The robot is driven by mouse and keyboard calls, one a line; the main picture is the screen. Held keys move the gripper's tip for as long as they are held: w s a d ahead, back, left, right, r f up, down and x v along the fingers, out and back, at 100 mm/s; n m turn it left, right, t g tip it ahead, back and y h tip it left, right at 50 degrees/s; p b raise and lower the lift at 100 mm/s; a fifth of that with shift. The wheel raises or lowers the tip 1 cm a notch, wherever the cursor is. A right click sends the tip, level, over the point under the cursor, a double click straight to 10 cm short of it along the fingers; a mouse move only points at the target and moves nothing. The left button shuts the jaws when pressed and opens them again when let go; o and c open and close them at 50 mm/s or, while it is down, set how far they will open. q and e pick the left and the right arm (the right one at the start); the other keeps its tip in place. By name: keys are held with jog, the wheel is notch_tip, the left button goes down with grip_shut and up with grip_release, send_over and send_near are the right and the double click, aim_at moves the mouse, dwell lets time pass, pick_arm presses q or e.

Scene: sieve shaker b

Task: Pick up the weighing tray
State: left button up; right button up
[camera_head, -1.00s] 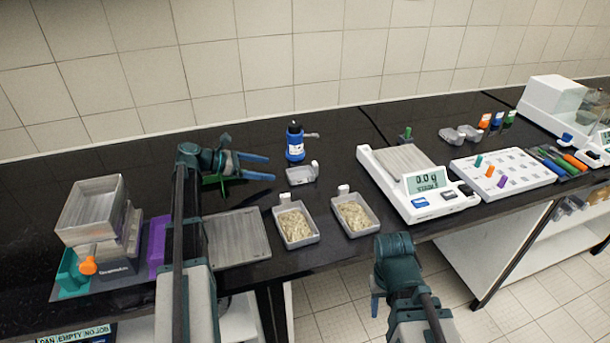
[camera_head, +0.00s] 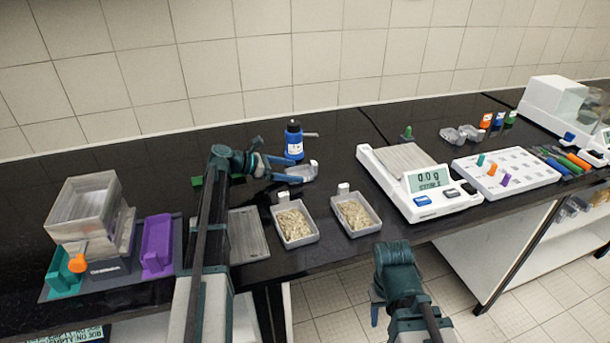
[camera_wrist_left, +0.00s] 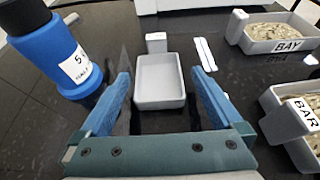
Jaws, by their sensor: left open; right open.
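The weighing tray (camera_head: 303,173) is a small empty grey tray with an upright tab, on the black bench beside a blue bottle. In the left wrist view the tray (camera_wrist_left: 160,84) lies straight ahead, between the two blue fingertips in the picture. My left gripper (camera_head: 293,171) is open and empty at the tray's left end, partly covering it in the head view; it also shows in the left wrist view (camera_wrist_left: 161,80). I cannot tell whether the fingers touch the tray. My right gripper (camera_head: 376,308) is open in front of the bench, away from the tray.
The blue bottle (camera_head: 294,142) stands close behind the tray, near the left finger. Two sample trays of grainy material, left (camera_head: 296,243) and right (camera_head: 357,229), stand in front. A balance (camera_head: 440,203) reading 0.0 g is to the right. A sieve stack (camera_head: 82,212) is at far left.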

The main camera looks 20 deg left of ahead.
aim_at(314, 163)
pick_arm(q)
jog(key=b+x, duration=0.1)
jog(key=x, duration=0.3)
jog(key=shift+w+a, duration=0.1)
jog(key=shift+a, duration=0.05)
jog(key=shift+r, duration=0.1)
jog(key=c, duration=1.2)
jog(key=shift+r, duration=0.2)
notch_tip(314, 163, up, 3)
jog(key=p, duration=0.3)
jog(key=shift+s+r+p, duration=0.2)
jog(key=shift+r+p, duration=0.2)
jog(key=shift+p, duration=0.15)
jog(key=s+d, duration=0.3)
jog(key=s, duration=0.1)
jog(key=s+d, duration=0.3)
jog(key=s, duration=0.1)
jog(key=s+d+p, duration=0.1)
jog(key=s+d, duration=0.2)
jog(key=s, duration=0.2)
jog(key=shift+r, duration=0.4)
